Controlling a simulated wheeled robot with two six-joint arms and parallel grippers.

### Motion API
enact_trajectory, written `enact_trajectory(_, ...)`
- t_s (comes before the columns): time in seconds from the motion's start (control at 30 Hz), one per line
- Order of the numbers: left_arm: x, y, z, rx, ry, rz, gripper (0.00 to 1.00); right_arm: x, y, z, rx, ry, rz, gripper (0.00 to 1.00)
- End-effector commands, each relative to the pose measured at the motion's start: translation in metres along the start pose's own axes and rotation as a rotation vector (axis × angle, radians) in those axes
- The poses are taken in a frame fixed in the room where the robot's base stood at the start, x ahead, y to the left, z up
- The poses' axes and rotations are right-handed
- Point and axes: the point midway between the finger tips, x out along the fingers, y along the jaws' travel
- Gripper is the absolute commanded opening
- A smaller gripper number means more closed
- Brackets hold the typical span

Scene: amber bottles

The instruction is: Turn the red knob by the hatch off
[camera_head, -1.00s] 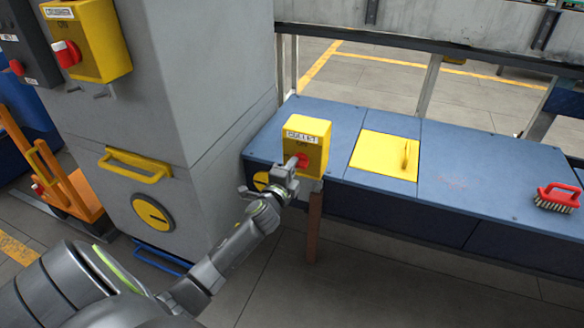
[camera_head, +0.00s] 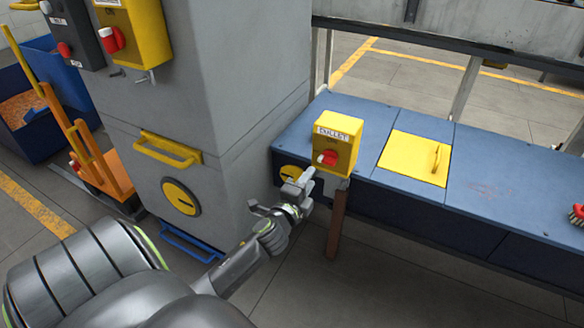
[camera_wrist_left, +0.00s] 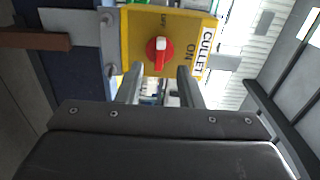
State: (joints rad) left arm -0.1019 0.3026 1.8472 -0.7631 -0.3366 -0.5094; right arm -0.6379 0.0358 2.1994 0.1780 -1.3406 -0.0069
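The red knob (camera_head: 327,158) is on the front of a yellow box labelled CULLET (camera_head: 342,140), beside the yellow hatch (camera_head: 400,158). In the left wrist view the knob (camera_wrist_left: 159,52) shows a white mark pointing up, toward small lettering that seems to read OFF; ON is printed to the right. My left gripper (camera_head: 303,180) is in front of and below the box in the head view. Its two fingers (camera_wrist_left: 160,82) are apart in the wrist view, with nothing between them, and the knob is beyond their tips. My right gripper is not in view.
The hatch lies on a blue bench (camera_head: 500,175) with a red brush (camera_head: 577,214) at the right edge. A grey cabinet (camera_head: 235,100) at left carries another yellow box with a red knob (camera_head: 111,39). An orange cart (camera_head: 105,170) stands farther left.

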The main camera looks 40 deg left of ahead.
Motion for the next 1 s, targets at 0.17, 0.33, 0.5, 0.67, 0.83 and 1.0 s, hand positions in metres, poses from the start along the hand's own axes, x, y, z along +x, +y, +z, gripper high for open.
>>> enact_trajectory(0.17,-0.04,0.001,0.0,-0.002,-0.001,0.003,0.34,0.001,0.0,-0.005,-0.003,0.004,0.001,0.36)
enact_trajectory(0.33,-0.069,0.001,0.0,-0.002,-0.002,0.002,0.34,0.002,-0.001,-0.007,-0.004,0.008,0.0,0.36)
enact_trajectory(0.5,-0.087,0.001,0.0,-0.001,0.0,0.001,0.34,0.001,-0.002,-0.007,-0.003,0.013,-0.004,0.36)
enact_trajectory(0.67,-0.093,0.0,0.0,-0.001,0.0,0.0,0.34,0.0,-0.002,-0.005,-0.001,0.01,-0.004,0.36)
enact_trajectory(0.83,-0.093,0.0,0.0,0.0,0.0,0.0,0.34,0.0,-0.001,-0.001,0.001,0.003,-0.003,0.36)
enact_trajectory(1.0,-0.093,0.0,0.0,0.0,0.0,0.0,0.34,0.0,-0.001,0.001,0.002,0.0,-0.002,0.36)
